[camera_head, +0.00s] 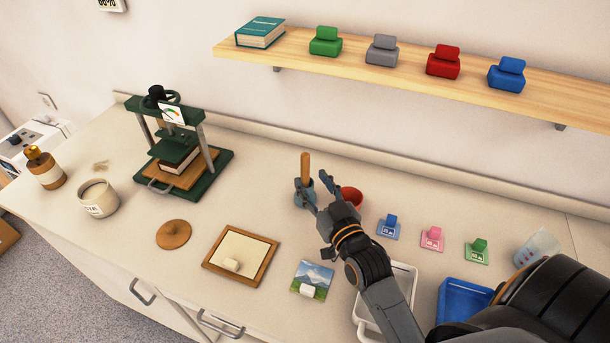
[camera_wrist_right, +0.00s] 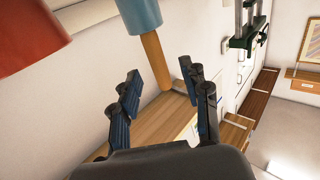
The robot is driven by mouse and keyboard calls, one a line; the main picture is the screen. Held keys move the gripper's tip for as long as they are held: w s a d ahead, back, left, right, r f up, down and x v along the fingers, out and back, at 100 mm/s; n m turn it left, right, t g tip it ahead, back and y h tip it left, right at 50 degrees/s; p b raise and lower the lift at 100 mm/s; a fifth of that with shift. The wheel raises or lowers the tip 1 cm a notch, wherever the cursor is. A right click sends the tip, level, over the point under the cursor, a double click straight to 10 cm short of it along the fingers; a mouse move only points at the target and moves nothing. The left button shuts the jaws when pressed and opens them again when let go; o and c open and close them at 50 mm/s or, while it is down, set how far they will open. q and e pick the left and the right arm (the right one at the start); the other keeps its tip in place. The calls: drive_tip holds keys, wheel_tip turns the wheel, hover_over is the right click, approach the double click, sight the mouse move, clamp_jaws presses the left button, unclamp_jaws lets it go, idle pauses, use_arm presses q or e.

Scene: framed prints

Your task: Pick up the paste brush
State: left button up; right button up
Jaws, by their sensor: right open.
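The paste brush appears to be the upright wooden handle (camera_head: 305,166) standing in a small blue cup (camera_head: 310,186); its bristle end is hidden in the cup. In the right wrist view, which appears upside down, the handle (camera_wrist_right: 155,60) hangs below the blue cup (camera_wrist_right: 139,14), between the lines of the two fingers. My right gripper (camera_head: 312,187) is open, with its fingers reaching to the cup in the head view. I cannot tell whether they touch it. A white pot (camera_head: 98,205) with partly visible lettering stands at the left. My left gripper is not in view.
A red cup (camera_head: 351,196) stands close beside the right gripper. A green press (camera_head: 212,172), a wooden frame (camera_head: 211,262), a landscape print (camera_head: 314,273) and a round wooden lid (camera_head: 173,234) occupy the counter. A shelf (camera_head: 410,82) runs above.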

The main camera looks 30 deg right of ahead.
sight(307, 170)
drive_tip(key=w, duration=0.1)
drive_tip(key=w+p, duration=0.1)
drive_tip(key=w, duration=0.3)
drive_tip(key=shift+d+r+p, duration=0.3)
drive_tip(key=shift+r, duration=0.05)
drive_tip(key=shift+w+f, duration=0.15)
drive_tip(key=shift+w, duration=0.15)
drive_tip(key=shift+s, duration=0.1)
drive_tip(key=shift+c, duration=0.7)
clamp_jaws()
